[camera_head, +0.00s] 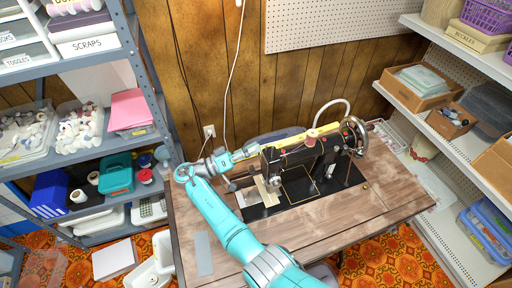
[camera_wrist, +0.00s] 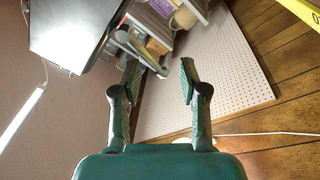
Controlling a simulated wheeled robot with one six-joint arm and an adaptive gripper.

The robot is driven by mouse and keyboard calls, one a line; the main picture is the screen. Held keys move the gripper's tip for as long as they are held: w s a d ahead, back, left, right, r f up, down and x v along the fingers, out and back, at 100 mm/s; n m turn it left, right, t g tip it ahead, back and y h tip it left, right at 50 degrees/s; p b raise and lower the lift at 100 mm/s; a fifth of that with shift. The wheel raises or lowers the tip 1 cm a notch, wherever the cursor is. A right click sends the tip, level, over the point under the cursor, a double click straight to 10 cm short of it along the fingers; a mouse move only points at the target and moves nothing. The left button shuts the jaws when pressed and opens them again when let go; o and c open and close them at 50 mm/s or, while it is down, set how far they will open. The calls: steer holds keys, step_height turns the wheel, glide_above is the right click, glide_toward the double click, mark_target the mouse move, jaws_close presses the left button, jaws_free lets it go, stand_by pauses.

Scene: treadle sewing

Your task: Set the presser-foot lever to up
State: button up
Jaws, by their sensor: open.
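The black sewing machine (camera_head: 318,148) stands on the wooden sewing table, with its head end at the left and a handwheel at the right. My gripper (camera_head: 256,151) reaches in from the left, close to that head end. In the wrist view my gripper (camera_wrist: 158,70) is open, with nothing between its two fingers. A slim grey bar (camera_wrist: 138,48) lies just beyond the left fingertip in the wrist view. I cannot tell whether it is the presser-foot lever or whether the finger touches it. The lever's position cannot be made out in the head view.
The wooden table (camera_head: 380,200) has bare room at its front and right. A grey strip (camera_head: 203,254) lies at its left front. Shelves stand at left (camera_head: 85,140) and right (camera_head: 440,150). A white pegboard (camera_head: 335,25) hangs on the panelled wall behind.

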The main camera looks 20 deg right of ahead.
steer(key=a, duration=0.3)
steer(key=a+f, duration=0.1)
steer(key=a, duration=0.1)
steer(key=shift+s+a+f, duration=0.1)
steer(key=shift+a+f, duration=0.05)
steer(key=shift+a, duration=0.25)
